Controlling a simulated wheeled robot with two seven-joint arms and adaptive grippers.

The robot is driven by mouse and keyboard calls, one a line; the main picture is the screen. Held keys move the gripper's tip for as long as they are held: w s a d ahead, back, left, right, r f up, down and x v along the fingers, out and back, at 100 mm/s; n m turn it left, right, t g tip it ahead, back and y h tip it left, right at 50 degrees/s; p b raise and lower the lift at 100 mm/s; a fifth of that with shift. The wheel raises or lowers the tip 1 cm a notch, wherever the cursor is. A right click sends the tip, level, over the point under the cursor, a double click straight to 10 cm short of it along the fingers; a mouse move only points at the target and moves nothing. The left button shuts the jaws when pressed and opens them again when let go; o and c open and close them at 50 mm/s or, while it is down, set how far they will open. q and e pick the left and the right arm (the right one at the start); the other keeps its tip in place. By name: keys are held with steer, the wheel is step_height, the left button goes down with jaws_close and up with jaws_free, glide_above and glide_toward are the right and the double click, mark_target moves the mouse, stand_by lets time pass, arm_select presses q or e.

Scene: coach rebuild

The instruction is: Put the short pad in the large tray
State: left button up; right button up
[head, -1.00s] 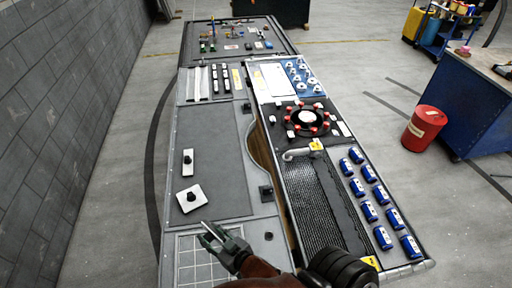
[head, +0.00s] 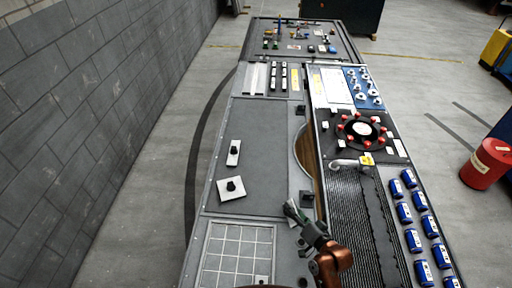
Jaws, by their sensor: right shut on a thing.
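My right gripper (head: 293,212) is in the lower middle of the head view, above the right edge of the grey bench panel. It is shut on a small, narrow, pale and dark thing, largely hidden by the fingers; I cannot tell for certain that it is the short pad. A narrow white plate with a black knob (head: 233,153) and a squarer, tilted one (head: 231,190) lie on the large grey recessed panel (head: 268,130). I cannot tell which surface is the large tray. My left gripper is out of view.
A gridded panel (head: 235,255) lies at the near left. A black ribbed strip (head: 352,215) and several blue cylinders (head: 411,213) are to the right. A round black fixture with red knobs (head: 362,129) stands beyond. A red drum (head: 488,163) is on the floor.

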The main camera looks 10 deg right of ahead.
steer(key=w+d+r+m+t+y+b, duration=0.15)
steer(key=w+d+r+m+y, duration=0.4)
steer(key=w+r, duration=0.55)
steer(key=b, duration=0.1)
glide_above(266, 188)
steer(key=shift+m+h, duration=0.35)
steer(key=shift+m, duration=0.1)
steer(key=f, duration=0.9)
steer(key=shift+s+d+f, duration=0.1)
steer(key=shift+d+f, duration=0.1)
steer(key=shift+d, duration=0.05)
steer(key=shift+a+f+b, duration=0.15)
steer(key=shift+f+b, duration=0.15)
steer(key=shift+f, duration=0.65)
steer(key=shift+a+f+b, duration=0.1)
steer(key=shift+f+b, duration=0.15)
steer(key=shift+f, duration=0.65)
steer(key=shift+f+b, duration=0.45)
steer(key=shift+f, duration=0.05)
steer(key=shift+f, duration=0.1)
